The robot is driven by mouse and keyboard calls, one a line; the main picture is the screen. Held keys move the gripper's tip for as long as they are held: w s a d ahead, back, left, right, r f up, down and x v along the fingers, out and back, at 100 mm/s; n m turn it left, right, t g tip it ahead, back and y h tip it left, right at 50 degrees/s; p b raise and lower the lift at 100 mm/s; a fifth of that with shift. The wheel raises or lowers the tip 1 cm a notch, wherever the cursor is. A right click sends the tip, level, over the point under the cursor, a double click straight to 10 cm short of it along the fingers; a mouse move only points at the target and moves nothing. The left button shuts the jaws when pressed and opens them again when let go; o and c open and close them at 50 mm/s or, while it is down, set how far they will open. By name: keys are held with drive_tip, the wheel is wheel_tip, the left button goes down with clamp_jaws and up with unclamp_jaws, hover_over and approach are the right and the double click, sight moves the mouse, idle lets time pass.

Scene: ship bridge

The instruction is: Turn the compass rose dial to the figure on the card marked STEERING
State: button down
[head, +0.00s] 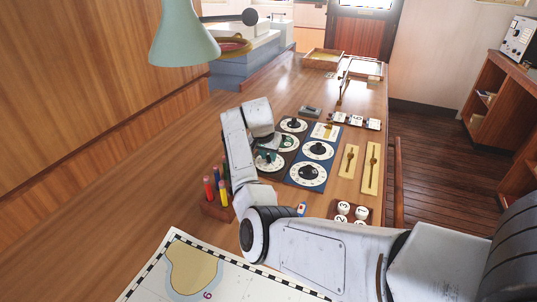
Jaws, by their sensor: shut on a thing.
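Black-and-white round dials sit on a dark panel (259,172) and a blue panel (302,184) on the wooden desk. My gripper (277,143) reaches down over the dark panel and is shut at the middle dial (289,142), which shows some green. The fingertips and the knob are small and partly hidden by my arm. I cannot tell for sure which dial bears the compass rose. A pale card (327,130) lies at the top of the blue panel, and small white figure cards (357,119) stand behind it. No wording such as STEERING is readable.
Brass slider plates (371,168) lie right of the panels. A holder with coloured pegs (217,211) stands close left of my arm. Numbered white balls (343,207) and a chart (170,285) are in front. A green lamp (184,35) hangs at upper left.

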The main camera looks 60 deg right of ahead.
drive_tip(key=m+b, duration=0.1)
drive_tip(key=m, duration=0.1)
drive_tip(key=m+g+b, duration=0.1)
drive_tip(key=b, duration=0.1)
drive_tip(key=m+g+b, duration=0.1)
drive_tip(key=m+b, duration=0.1)
drive_tip(key=shift+w+f+m, duration=0.2)
drive_tip(key=shift+w+m, duration=0.1)
drive_tip(key=m+b, duration=0.2)
drive_tip(key=m+g+y+b, duration=0.1)
drive_tip(key=m, duration=0.1)
drive_tip(key=shift+w+d+r+g+b, duration=0.1)
drive_tip(key=shift+w+d+g+b, duration=0.05)
drive_tip(key=shift+g+b, duration=0.2)
drive_tip(key=shift+r+m+y+b, duration=0.1)
drive_tip(key=shift+m+y+b, duration=0.2)
drive_tip(key=shift+m+b, duration=0.55)
drive_tip(key=shift+m+g, duration=0.25)
drive_tip(key=c, duration=0.9)
unclamp_jaws()
drive_tip(key=shift+w+r, duration=0.1)
drive_tip(key=shift+r, duration=0.05)
drive_tip(key=b+v, duration=0.1)
drive_tip(key=v, duration=0.9)
drive_tip(key=shift+r, duration=0.25)
